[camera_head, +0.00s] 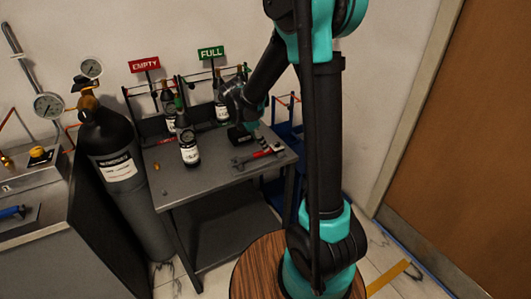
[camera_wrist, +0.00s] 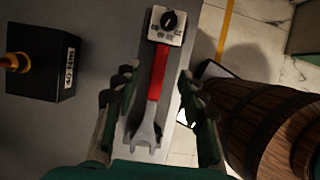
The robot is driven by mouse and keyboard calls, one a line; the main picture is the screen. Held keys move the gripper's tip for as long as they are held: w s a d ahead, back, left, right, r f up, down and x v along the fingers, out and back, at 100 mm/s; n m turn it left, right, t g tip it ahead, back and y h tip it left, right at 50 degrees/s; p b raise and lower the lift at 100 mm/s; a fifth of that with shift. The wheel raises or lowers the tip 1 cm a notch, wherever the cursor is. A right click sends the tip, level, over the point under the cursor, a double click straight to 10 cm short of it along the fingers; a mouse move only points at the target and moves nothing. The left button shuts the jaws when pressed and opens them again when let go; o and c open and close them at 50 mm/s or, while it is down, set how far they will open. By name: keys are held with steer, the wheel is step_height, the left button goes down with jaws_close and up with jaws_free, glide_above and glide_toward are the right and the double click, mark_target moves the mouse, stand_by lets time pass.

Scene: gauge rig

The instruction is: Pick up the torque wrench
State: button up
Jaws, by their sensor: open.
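The torque wrench (camera_head: 258,156) lies on the grey cart's top near its right end, with a red handle and a grey open-jawed head. In the wrist view the wrench (camera_wrist: 156,77) runs nearly upright in the picture, its jawed head toward the bottom. My gripper (camera_wrist: 157,74) is open, with one finger on each side of the wrench and visible gaps to it. Whether the fingers are level with the wrench or above it, I cannot tell. In the head view my arm partly covers the gripper.
A black box with a label (camera_wrist: 40,62) sits left of the wrench. A square plate with a black knob (camera_wrist: 168,24) is at the handle's far end. Bottles (camera_head: 188,148) stand on the cart (camera_head: 190,187). A black cylinder (camera_head: 118,165) stands left of it; a wooden barrel (camera_wrist: 265,120) is at right.

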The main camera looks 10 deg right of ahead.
steer(key=shift+x, duration=1.85)
steer(key=shift+w+f, duration=0.1)
steer(key=shift+f, duration=0.15)
jaws_close()
